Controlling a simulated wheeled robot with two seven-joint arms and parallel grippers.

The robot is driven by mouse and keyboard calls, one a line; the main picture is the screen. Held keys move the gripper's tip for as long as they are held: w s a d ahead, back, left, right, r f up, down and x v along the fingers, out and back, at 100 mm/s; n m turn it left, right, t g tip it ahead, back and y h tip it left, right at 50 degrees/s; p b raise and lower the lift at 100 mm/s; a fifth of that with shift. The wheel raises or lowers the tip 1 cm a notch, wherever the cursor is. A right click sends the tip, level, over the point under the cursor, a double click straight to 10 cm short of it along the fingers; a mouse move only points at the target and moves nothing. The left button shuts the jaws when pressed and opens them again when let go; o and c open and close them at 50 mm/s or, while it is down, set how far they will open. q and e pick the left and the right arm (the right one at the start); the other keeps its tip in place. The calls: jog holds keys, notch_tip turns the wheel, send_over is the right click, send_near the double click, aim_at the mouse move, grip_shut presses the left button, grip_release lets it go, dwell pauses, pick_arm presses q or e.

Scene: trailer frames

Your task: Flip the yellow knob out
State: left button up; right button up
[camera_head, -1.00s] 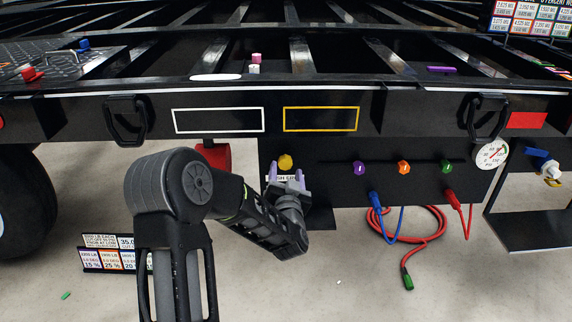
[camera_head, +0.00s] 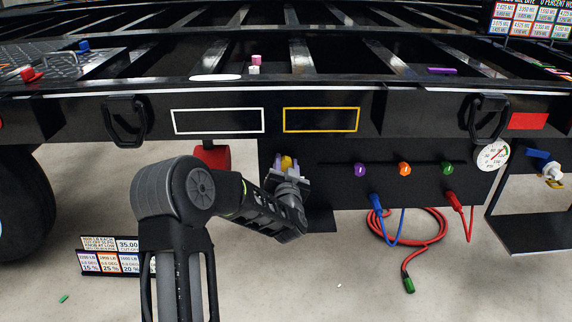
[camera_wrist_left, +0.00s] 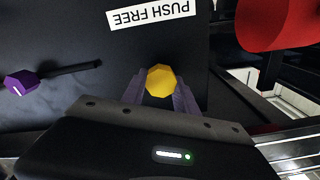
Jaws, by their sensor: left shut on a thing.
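The yellow knob (camera_head: 286,162) is on the black panel (camera_head: 330,187) under the trailer frame, at the panel's left end. My left gripper (camera_head: 287,170) is at the knob, its purple-grey fingers on either side of it and shut on it. In the left wrist view the yellow knob (camera_wrist_left: 161,80) shows its faceted face between the two fingers (camera_wrist_left: 163,92). A white "PUSH FREE" label (camera_wrist_left: 150,14) is beside it on the panel. My right gripper is not in view.
Purple (camera_head: 360,170), orange (camera_head: 404,169) and green (camera_head: 447,169) knobs sit in a row to the right. A red cylinder (camera_wrist_left: 278,22) is near the gripper.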

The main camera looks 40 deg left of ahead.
pick_arm(q)
grip_shut()
dwell(0.9)
